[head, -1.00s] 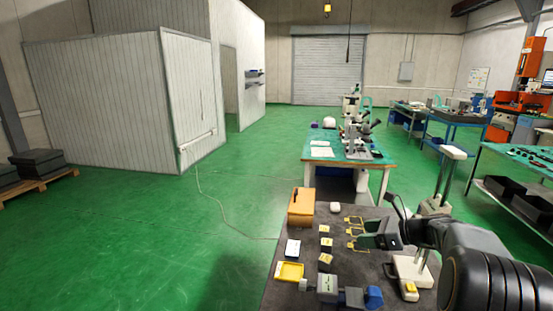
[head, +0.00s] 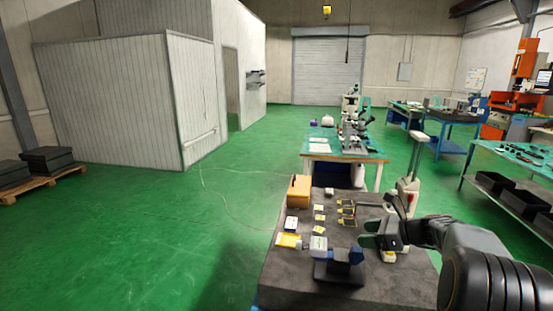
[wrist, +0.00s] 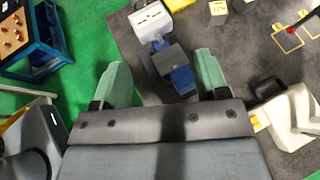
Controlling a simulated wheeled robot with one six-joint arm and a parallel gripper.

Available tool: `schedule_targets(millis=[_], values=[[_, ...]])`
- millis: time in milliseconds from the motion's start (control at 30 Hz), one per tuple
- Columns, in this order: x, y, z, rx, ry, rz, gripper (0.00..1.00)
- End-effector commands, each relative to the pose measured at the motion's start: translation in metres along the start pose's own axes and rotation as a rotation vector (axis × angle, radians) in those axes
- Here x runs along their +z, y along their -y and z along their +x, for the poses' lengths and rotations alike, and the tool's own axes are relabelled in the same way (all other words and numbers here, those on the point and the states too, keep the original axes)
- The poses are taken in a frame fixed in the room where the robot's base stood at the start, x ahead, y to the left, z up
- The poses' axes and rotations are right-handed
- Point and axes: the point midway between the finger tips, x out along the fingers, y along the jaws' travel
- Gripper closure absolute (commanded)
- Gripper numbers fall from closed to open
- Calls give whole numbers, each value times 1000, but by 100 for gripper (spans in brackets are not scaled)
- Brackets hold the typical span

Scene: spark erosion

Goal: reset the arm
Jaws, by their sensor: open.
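My gripper (head: 369,234) is open and empty above the right part of the dark-topped table (head: 285,284). In the wrist view, its two green fingertips (wrist: 161,80) are spread apart. A grey and blue device (wrist: 172,72) appears between and beyond them, untouched as far as I can see. In the head view this device (head: 338,266) stands near the table's front, left of and below my gripper. My arm (head: 470,240) reaches in from the right.
A microscope bench (head: 318,159) stands behind. Green floor (head: 140,240) at left is clear.

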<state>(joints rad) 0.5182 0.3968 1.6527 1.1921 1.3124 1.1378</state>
Motion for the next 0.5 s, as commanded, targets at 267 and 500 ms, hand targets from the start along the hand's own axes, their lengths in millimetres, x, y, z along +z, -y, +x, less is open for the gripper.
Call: schedule_targets(millis=[267, 500], values=[[-27, -3, 0, 6, -99, -201, 32], [-74, -43, 2, 136, -307, -501, 32]])
